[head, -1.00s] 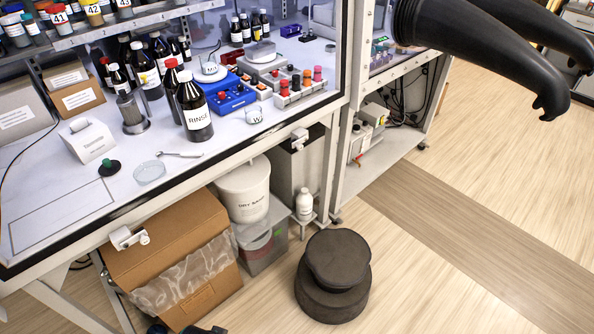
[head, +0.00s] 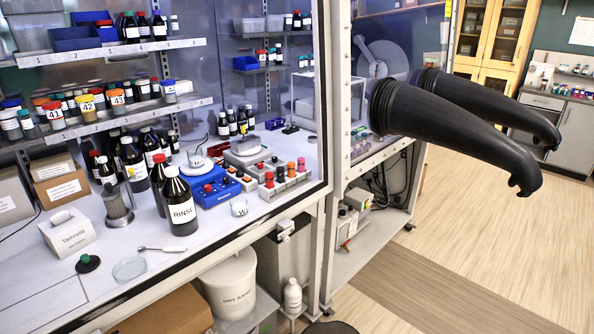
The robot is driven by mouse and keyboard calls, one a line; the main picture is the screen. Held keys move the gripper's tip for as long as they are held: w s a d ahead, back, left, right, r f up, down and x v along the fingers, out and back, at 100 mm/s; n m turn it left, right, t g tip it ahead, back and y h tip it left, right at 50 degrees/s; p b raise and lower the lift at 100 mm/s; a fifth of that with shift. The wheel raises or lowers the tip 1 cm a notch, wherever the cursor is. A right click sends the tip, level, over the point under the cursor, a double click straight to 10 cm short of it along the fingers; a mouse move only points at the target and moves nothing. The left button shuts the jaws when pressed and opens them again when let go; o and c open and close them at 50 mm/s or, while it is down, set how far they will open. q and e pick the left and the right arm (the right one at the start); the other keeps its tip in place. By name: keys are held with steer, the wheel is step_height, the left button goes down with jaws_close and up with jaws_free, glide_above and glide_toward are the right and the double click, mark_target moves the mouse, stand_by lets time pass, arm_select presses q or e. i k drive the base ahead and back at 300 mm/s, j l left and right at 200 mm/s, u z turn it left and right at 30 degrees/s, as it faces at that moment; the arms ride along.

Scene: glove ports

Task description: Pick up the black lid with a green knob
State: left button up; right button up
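The black lid with a green knob (head: 88,263) lies flat on the white work surface (head: 60,285) inside the cabinet, at the lower left of the head view. Its green knob points up. A clear shallow glass dish (head: 129,268) lies just to its right, and a white box labelled Tanvelle (head: 67,231) stands just behind it. Neither of my grippers shows in this view, so nothing is seen touching the lid.
A spatula (head: 163,249), a metal mesh cylinder (head: 117,207) and a RINSE bottle (head: 180,208) stand or lie behind and right of the lid. The cabinet's front edge (head: 190,268) runs below. Black gloves (head: 460,125) stick out from the neighbouring box. The floor at right is clear.

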mark_target(87, 264)
steer(key=u, duration=1.45)
